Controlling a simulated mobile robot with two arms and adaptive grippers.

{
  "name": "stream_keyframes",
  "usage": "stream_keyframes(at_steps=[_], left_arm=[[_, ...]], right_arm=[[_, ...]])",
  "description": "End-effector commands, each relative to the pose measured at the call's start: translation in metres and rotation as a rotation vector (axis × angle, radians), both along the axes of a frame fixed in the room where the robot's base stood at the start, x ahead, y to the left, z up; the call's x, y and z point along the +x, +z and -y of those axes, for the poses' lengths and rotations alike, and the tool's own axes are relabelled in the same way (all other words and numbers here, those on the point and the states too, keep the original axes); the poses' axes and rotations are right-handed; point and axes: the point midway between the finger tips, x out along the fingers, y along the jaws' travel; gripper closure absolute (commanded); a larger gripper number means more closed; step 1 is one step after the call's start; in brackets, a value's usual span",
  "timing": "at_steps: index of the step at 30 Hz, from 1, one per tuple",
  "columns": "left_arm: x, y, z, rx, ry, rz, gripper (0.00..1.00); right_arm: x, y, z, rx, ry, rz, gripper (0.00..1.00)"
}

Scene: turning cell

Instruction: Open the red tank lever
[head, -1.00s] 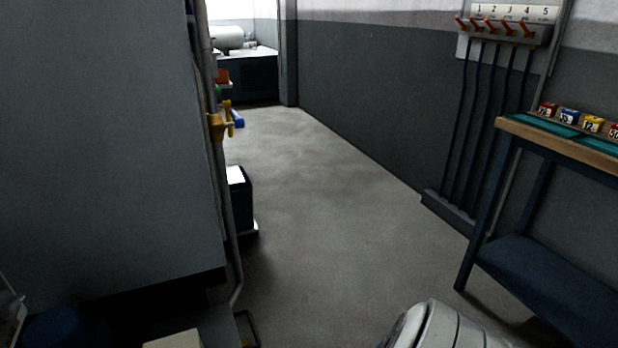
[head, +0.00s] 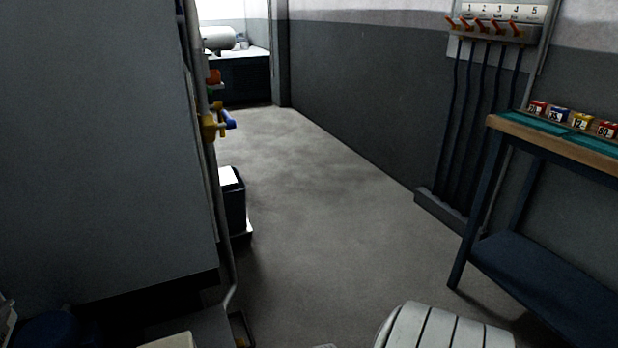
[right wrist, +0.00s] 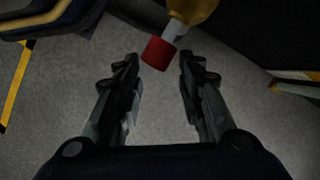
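In the right wrist view, my right gripper (right wrist: 159,76) is open, its two fingers well apart with grey floor between them. A red cylindrical end piece (right wrist: 157,54) shows just beyond and between the fingertips, touching neither as far as I can tell. It joins a short pale stem and a yellow-brown body (right wrist: 194,9) at the top edge. I cannot tell for certain whether it is the red tank lever. In the head view, a white tank (head: 218,38) lies on a far counter, with no red lever readable on it. My left gripper is not in view.
In the head view, a pipe beside the large grey cabinet (head: 95,140) carries yellow (head: 209,128) and blue (head: 229,119) fittings. A dark bin (head: 234,203) stands below. The middle floor is clear.

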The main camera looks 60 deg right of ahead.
Motion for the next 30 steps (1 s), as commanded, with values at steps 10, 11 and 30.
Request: stream_keyframes(at_steps=[10,11,30], left_arm=[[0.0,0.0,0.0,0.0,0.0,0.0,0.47],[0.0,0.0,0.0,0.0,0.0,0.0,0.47],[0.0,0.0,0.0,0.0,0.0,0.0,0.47]], right_arm=[[0.0,0.036,0.015,0.0,0.002,0.0,0.65],[0.0,0.037,0.016,0.0,0.002,0.0,0.65],[0.001,0.042,0.017,0.0,0.001,-0.001,0.65]])
